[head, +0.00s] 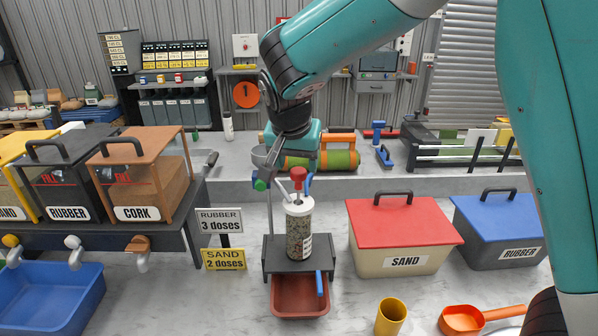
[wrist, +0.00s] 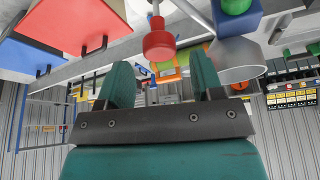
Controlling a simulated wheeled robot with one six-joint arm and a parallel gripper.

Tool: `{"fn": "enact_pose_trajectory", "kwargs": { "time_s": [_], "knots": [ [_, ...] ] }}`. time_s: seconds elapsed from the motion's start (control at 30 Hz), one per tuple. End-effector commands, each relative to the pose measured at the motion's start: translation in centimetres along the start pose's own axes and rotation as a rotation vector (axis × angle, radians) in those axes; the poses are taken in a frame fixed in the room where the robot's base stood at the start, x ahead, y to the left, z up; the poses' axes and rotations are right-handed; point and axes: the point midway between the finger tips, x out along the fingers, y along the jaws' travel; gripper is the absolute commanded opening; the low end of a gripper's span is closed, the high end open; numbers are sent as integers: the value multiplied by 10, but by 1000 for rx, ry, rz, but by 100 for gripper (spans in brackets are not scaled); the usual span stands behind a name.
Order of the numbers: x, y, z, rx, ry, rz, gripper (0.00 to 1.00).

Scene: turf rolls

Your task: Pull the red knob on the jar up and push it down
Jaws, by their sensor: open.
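The jar (head: 299,235) is a clear cylinder of dark grains with a white top, upright on a dark stand. Its red knob (head: 298,174) sticks up above the top and also shows in the wrist view (wrist: 158,42). My gripper (wrist: 162,65) is open and empty, its two teal fingers apart. In the wrist view the knob shows in the gap between the fingers, near or past their tips; I see no contact. In the head view the gripper is just above the knob, its fingers mostly hidden.
A red tray (head: 299,310) sits under the stand. A red-lidded SAND box (head: 403,225) and blue RUBBER box (head: 500,222) stand right. Dose signs (head: 220,222) stand left. A green roll (head: 335,160) lies behind. A yellow cup (head: 391,315) and orange scoop (head: 462,319) are in front.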

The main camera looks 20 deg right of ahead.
Motion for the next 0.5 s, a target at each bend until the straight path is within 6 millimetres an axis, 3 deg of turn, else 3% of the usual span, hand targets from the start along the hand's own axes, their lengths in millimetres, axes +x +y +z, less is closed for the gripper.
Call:
{"fn": "enact_pose_trajectory", "kwargs": {
  "time_s": [0.2, 0.5],
  "knots": [
    [38, 1, -1, -1, -1, 3, 60],
    [54, 0, 0, -1, 1, -1, 60]
  ]
}}
